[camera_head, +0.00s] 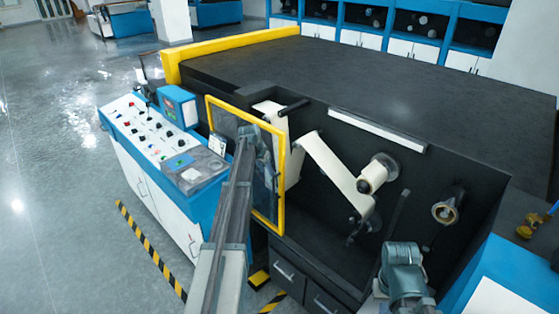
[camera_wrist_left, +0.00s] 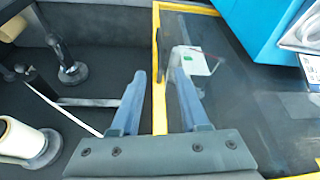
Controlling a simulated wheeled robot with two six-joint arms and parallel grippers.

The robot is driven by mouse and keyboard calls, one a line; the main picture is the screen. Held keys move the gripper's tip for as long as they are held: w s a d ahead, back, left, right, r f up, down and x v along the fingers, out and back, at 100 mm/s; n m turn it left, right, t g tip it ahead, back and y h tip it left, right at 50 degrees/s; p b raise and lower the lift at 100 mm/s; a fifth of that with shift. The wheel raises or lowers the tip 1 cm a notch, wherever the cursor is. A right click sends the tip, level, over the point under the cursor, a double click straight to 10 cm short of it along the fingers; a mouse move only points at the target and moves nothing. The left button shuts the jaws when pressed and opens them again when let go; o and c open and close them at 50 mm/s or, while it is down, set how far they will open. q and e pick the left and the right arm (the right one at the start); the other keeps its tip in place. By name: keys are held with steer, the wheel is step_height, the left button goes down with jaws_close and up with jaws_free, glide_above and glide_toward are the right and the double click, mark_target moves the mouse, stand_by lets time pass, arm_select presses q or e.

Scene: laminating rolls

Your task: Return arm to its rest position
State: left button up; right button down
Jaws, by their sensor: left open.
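My left arm reaches in from the bottom of the head view to the yellow-framed clear door (camera_head: 282,180) of the laminating machine. My left gripper (camera_head: 262,152) is at this door, partly hidden by my forearm. In the left wrist view my left gripper (camera_wrist_left: 160,82) is open, its two fingers apart and nothing clamped between them. The door's yellow edge (camera_wrist_left: 159,40) runs between the fingers in that view; I cannot tell whether they touch it. Part of my right arm shows at the lower right of the head view, but its fingers do not.
Film rolls (camera_head: 378,172) and an empty-looking holder (camera_head: 447,208) sit inside the black machine. A control panel (camera_head: 158,135) with buttons stands left of the door. A blue-edged surface (camera_head: 500,285) is at the lower right. The floor at left is clear.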

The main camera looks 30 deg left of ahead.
arm_select(q)
steer(key=shift+d, duration=0.1)
steer(key=s+d+f+g+b, duration=0.15)
steer(key=s+d, duration=0.25)
steer(key=d, duration=0.4)
steer(key=s+d+f+m+b, duration=0.1)
steer(key=s+d+f+b, duration=0.2)
steer(key=d, duration=0.6)
steer(key=s+d+f+g, duration=0.1)
steer(key=s+d+f, duration=0.1)
steer(key=s+d, duration=0.45)
steer(key=s+d+f+g+y+b, duration=0.1)
steer(key=s+d+f+b, duration=0.1)
steer(key=s+d, duration=0.7)
steer(key=s+d+f+m+g+b, duration=0.1)
steer(key=s+d+f+b, duration=0.2)
steer(key=s+d, duration=0.6)
steer(key=s, duration=0.5)
steer(key=shift+s+d+f+y+b, duration=0.15)
steer(key=shift+d+y+b, duration=0.05)
steer(key=shift+y+b, duration=0.2)
